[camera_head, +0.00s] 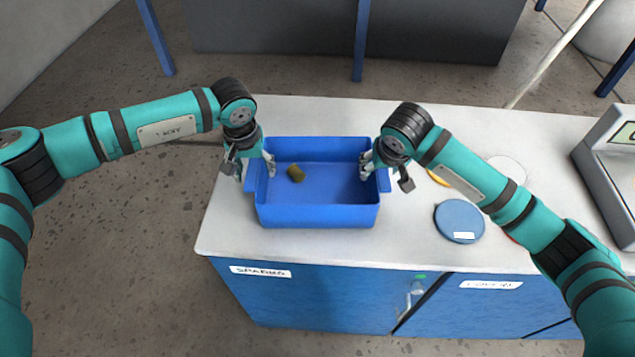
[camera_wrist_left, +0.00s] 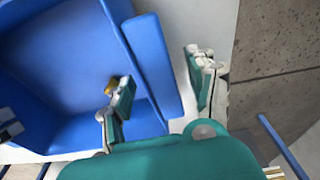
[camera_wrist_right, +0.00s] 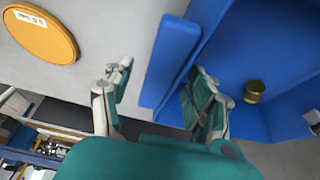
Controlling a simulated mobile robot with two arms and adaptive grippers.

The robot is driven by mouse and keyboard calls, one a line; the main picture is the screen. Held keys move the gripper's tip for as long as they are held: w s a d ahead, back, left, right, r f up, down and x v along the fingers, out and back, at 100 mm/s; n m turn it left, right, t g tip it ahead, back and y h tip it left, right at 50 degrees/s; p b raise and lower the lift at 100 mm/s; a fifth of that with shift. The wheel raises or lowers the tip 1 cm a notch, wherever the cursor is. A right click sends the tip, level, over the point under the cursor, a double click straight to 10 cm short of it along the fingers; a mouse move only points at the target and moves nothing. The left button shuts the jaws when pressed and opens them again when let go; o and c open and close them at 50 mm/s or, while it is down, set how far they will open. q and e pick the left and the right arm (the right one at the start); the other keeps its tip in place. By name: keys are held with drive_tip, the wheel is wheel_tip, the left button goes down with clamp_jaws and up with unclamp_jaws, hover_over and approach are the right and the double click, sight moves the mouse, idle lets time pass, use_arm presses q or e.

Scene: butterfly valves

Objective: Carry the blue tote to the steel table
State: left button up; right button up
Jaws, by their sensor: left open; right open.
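The blue tote (camera_head: 318,216) sits upright on the white top of a blue cabinet. A small brass-coloured piece (camera_head: 296,173) lies inside it; it also shows in the right wrist view (camera_wrist_right: 254,91). My left gripper (camera_head: 250,166) is open at the tote's left end, one finger inside and one outside the end wall (camera_wrist_left: 140,62). My right gripper (camera_head: 387,172) is open at the right end, its fingers likewise on either side of that wall (camera_wrist_right: 182,60). Neither gripper is closed on the tote. I cannot tell which table is the steel one.
A blue disc (camera_head: 460,220) lies on the cabinet top (camera_head: 290,248) right of the tote, with a yellow disc (camera_wrist_right: 40,33) partly under my right arm in the head view. A grey scale-like device (camera_head: 610,165) stands at the right edge. Floor is clear at left.

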use_arm(q)
clamp_jaws()
use_arm(e)
clamp_jaws()
use_arm(q)
drive_tip(key=shift+r, duration=0.1)
use_arm(e)
drive_tip(key=shift+r, duration=0.1)
